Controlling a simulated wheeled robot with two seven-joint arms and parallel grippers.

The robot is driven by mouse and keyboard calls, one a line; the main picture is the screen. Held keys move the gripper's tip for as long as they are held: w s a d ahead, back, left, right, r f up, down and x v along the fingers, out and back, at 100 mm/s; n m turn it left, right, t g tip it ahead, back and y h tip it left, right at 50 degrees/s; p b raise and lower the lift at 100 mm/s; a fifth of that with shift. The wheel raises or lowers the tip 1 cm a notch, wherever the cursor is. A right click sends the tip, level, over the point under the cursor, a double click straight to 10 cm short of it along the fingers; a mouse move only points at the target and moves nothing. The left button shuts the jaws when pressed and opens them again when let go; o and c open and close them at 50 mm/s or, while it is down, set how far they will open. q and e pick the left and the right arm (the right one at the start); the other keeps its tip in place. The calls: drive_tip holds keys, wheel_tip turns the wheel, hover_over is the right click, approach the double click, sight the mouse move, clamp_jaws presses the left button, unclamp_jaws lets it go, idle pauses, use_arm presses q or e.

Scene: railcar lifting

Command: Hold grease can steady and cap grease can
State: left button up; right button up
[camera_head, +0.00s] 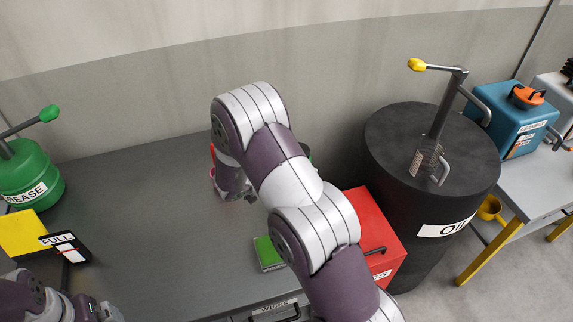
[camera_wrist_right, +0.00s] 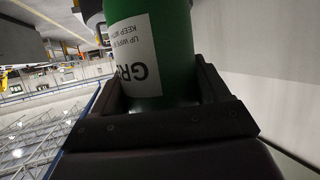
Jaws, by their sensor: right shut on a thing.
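A green grease can (camera_wrist_right: 175,50) with a white label (camera_wrist_right: 130,50) fills the middle of the right wrist view. The label letters show upside down. My right gripper (camera_wrist_right: 160,88) is shut on the can, one dark finger on each side. The can's top and any cap on it are not visible there. In the head view my right arm reaches over the table and hides most of what is at its hand. A bit of green (camera_head: 308,152) shows behind the arm; I cannot tell what it is. Only part of my left arm shows at the bottom left; its fingers are not visible.
A green pad (camera_head: 268,253), a red box (camera_head: 378,225) and a black oil drum (camera_head: 400,150) are to the right. The table (camera_head: 140,220) is clear left of centre.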

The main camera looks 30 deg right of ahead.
drive_tip(key=shift+s+r, duration=0.3)
drive_tip(key=shift+s, duration=0.15)
drive_tip(key=o, duration=0.7)
drive_tip(key=c, duration=0.8)
drive_tip(key=shift+f, duration=0.1)
